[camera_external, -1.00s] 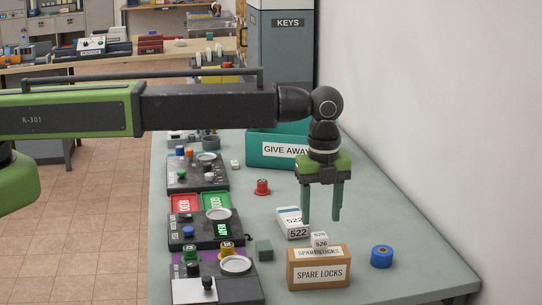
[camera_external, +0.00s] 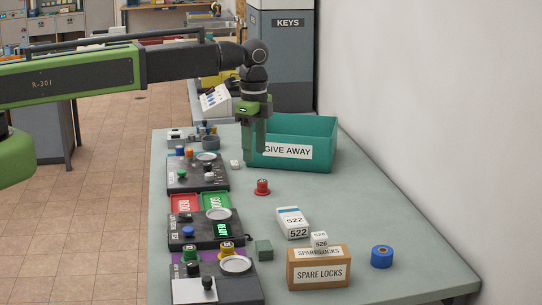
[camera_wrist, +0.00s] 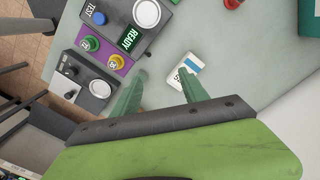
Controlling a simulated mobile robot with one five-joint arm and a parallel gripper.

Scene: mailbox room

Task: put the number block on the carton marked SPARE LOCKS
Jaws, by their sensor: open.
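A small white block marked 526 (camera_external: 320,240) sits at the back of the top of the brown SPARE LOCKS carton (camera_external: 320,274) in the external view. A larger white box marked 522, with a blue band (camera_external: 292,221), lies on the table just behind the carton. It seems to be the white and blue box in the wrist view (camera_wrist: 185,74), with its marking hard to read. My gripper (camera_external: 255,148) hangs, fingers down, in front of the left end of the GIVE AWAY bin, away from the carton. In the wrist view my gripper's fingers (camera_wrist: 163,74) are apart and empty.
The green GIVE AWAY bin (camera_external: 325,150) stands at the back of the table. A red spool (camera_external: 262,187), a blue roll (camera_external: 382,257) and a green block (camera_external: 264,250) stand apart. Control panels (camera_external: 197,174) line the left edge. The right side is mostly clear.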

